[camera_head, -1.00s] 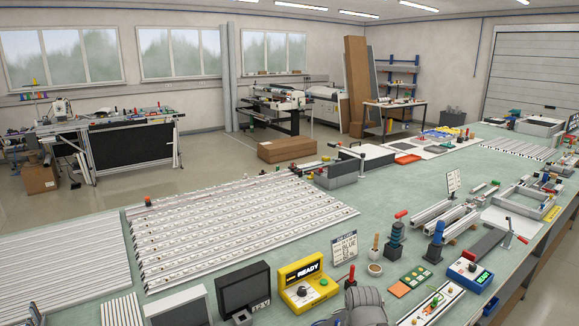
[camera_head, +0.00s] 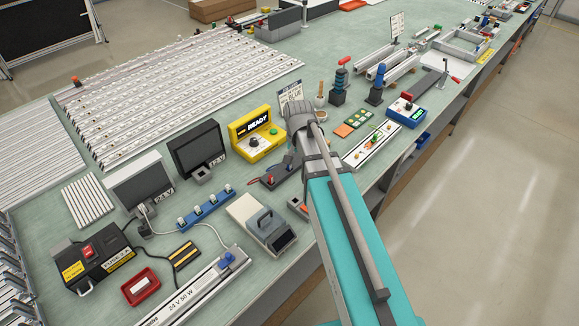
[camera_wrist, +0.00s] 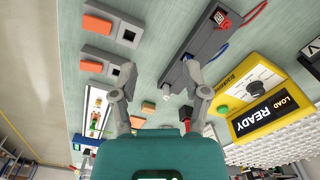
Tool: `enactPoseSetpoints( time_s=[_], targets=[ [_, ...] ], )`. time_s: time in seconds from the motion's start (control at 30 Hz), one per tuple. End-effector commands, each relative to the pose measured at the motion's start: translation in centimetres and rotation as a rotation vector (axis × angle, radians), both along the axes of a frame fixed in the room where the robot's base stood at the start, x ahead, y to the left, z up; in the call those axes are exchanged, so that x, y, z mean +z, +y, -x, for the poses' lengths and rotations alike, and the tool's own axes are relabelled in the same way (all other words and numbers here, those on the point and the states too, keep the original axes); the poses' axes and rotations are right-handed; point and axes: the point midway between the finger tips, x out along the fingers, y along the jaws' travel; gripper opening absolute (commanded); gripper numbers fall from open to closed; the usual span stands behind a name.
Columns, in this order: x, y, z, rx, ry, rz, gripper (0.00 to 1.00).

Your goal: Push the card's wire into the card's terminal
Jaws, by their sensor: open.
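The card (camera_head: 290,93) stands on the bench behind my arm in the head view, partly covered; its small print is hard to read. A dark terminal block (camera_head: 278,174) with a red part on top lies left of my arm. In the wrist view this long dark block (camera_wrist: 203,42) runs diagonally at the upper right. A red wire (camera_wrist: 256,10) and a blue wire (camera_wrist: 217,51) show at its right side; I cannot tell whether either end is seated. My gripper (camera_wrist: 157,75) is open above the bench, fingers apart, with nothing between the tips.
A yellow READY box (camera_head: 257,133) stands close to the block. Two grey blocks with orange parts lie left in the wrist view, one of them here (camera_wrist: 111,65). A grey bench device (camera_head: 262,222) stands left of my arm. The bench's right edge runs beneath my arm.

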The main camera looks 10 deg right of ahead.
Motion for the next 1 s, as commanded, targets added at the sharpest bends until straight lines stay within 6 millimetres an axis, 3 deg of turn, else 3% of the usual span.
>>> enactPoseSetpoints(
  time_s=[0.03,0.2,0.4,0.57,1.0],
  targets=[
    [0.1,0.1,-2.1,-0.055,0.0,0.0,0.6],
    [0.4,0.2,-6.6,-0.263,0.0,0.0,0.6],
    [0.5,0.4,-9.9,-0.44,-0.001,-0.001,0.6],
    [0.5,0.5,-10.8,-0.497,-0.001,-0.001,0.6],
    [0.3,0.5,-10.7,-0.502,-0.001,-0.001,0.6]
  ],
)
